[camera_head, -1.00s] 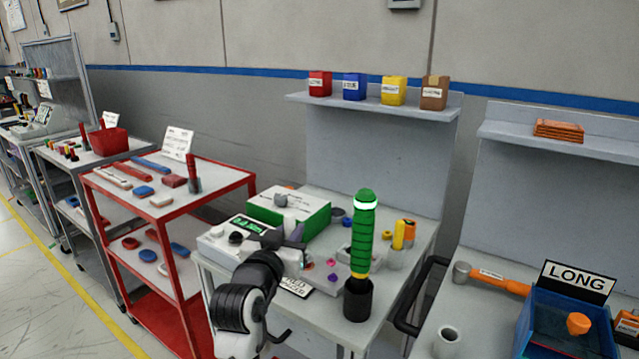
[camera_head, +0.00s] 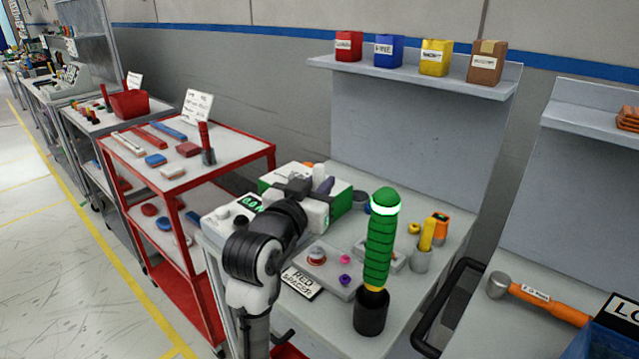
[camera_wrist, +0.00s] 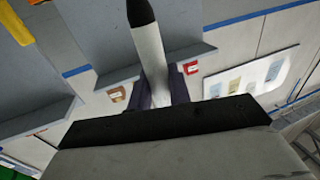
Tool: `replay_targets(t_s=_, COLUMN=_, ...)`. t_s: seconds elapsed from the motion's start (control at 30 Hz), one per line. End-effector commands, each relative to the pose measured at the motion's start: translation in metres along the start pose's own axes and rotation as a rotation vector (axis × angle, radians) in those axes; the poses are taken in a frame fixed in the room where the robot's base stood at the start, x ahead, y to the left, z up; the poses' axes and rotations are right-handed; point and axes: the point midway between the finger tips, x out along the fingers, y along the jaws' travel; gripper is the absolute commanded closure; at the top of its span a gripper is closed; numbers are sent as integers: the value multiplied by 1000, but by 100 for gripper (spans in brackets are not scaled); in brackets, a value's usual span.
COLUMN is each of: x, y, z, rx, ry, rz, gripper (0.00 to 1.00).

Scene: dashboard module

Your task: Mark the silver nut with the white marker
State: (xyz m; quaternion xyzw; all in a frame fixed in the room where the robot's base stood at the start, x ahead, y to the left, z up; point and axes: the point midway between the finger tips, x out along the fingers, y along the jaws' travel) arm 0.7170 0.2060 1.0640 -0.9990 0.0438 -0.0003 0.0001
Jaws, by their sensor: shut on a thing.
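My gripper (camera_head: 312,187) is over the green and white box at the back of the grey workbench. In the wrist view my gripper (camera_wrist: 160,92) is shut on a white marker (camera_wrist: 149,48), whose black tip points away from the palm. In the head view only a small pale end of the marker (camera_head: 319,170) shows above the fingers. A grey block (camera_head: 324,283) on the bench carries a round red and silver piece and small pink and purple pieces. I cannot tell which piece, if any, is the silver nut.
A tall green signal light (camera_head: 378,245) stands at the bench's front. A cup (camera_head: 421,262) holding a yellow tool is to its right. A "RED WASHER" sign (camera_head: 303,282) lies before the block. A red cart (camera_head: 235,158) stands left.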

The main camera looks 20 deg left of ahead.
Motion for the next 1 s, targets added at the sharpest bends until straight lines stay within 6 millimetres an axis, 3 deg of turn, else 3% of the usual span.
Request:
replay_targets(t_s=0.17, x=-3, y=0, z=1, rx=1, ry=0, rz=5, gripper=100)
replay_targets(t_s=1.0, x=-3, y=0, z=53, rx=1, ry=0, rz=4, gripper=100)
